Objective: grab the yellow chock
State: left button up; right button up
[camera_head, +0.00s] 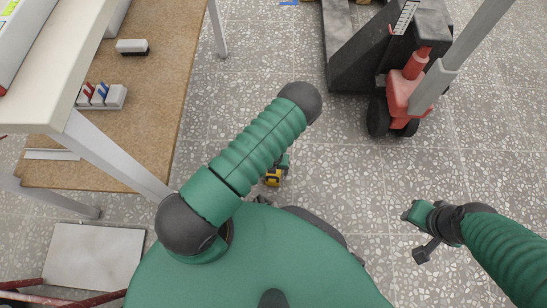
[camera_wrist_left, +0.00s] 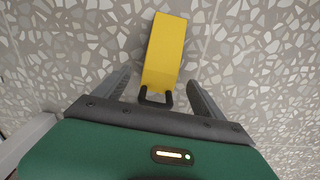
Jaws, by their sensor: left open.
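The yellow chock (camera_wrist_left: 166,45) lies on the speckled floor in the left wrist view, with its black handle (camera_wrist_left: 155,98) toward me. My left gripper (camera_wrist_left: 160,76) is open, with one finger on each side of the chock's handle end. I cannot tell whether the fingers touch it. In the head view, my left arm covers most of this spot; only a small yellow part of the chock (camera_head: 272,178) shows below the arm. My right gripper (camera_head: 420,232) is over the floor at the right, away from the chock; its jaw opening is unclear.
A table (camera_head: 150,120) with a brown lower shelf stands at the left, holding markers in a rack (camera_head: 101,97) and an eraser (camera_head: 132,47). A dark and red wheeled machine (camera_head: 400,95) stands at the upper right. The floor between them is mostly clear.

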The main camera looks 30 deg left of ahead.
pick_arm(q)
jog(key=shift+w+f, duration=0.1)
jog(key=shift+f, duration=0.35)
jog(key=f+b, duration=0.4)
jog(key=b, duration=0.1)
jog(key=shift+w+a+f, duration=0.15)
jog(key=shift+w+f, duration=0.2)
jog(key=shift+f, duration=0.05)
jog(key=shift+r, duration=0.2)
grip_shut()
